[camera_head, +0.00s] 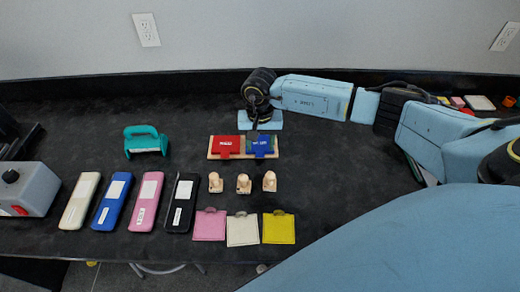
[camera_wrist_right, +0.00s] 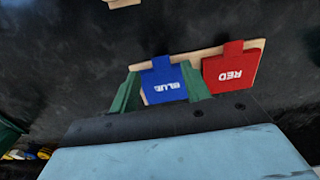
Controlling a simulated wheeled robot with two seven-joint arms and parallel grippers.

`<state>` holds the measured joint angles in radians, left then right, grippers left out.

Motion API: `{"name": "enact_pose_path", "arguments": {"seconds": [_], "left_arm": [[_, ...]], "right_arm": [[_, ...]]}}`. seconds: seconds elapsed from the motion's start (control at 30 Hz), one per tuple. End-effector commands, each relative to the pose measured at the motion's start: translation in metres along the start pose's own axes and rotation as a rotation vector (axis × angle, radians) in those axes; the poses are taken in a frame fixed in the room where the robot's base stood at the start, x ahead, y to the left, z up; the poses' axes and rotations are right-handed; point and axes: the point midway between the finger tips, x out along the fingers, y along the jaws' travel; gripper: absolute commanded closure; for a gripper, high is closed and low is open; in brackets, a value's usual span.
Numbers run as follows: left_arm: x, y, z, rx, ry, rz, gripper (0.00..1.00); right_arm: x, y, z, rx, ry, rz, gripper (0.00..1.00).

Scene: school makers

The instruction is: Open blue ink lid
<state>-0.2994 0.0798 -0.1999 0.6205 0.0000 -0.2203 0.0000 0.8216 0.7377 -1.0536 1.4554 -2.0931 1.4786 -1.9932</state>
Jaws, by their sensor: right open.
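The blue ink lid (camera_head: 262,147), with "BLUE" lettering in the right wrist view (camera_wrist_right: 163,82), lies flat on a light wooden board (camera_head: 213,155) beside the red ink lid (camera_head: 226,147). The red lid also shows in the right wrist view (camera_wrist_right: 232,70). My right gripper (camera_head: 261,132) is at the far side of the blue lid. In the wrist view its green fingers (camera_wrist_right: 160,90) are open, one on each side of the blue lid, the right one between the two lids. Whether they touch it I cannot tell. My left gripper is not in view.
Nearer are several wooden stamps (camera_head: 243,184) and pink, white and yellow pads (camera_head: 242,229). Several long cases (camera_head: 112,201), a teal tool (camera_head: 145,141) and a grey box (camera_head: 28,189) stand to the left. The table behind the teal tool is clear.

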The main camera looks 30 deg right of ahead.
Motion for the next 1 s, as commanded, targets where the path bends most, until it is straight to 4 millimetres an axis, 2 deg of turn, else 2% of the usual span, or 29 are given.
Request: {"name": "enact_pose_path", "arguments": {"seconds": [0.1,0.23,0.6,0.93,1.0], "left_arm": [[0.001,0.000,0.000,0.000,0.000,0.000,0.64],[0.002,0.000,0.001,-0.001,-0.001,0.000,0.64],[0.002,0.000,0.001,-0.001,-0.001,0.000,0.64],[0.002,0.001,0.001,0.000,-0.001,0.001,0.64],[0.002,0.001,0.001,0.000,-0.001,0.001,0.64]], "right_arm": [[0.019,0.000,0.000,0.002,-0.002,0.000,0.53],[0.029,-0.001,0.000,0.001,0.000,-0.001,0.53],[0.033,0.000,0.000,0.001,0.001,-0.002,0.54],[0.033,0.000,0.000,0.001,0.001,-0.002,0.97],[0.033,0.000,0.000,0.001,0.001,-0.002,1.00]]}}
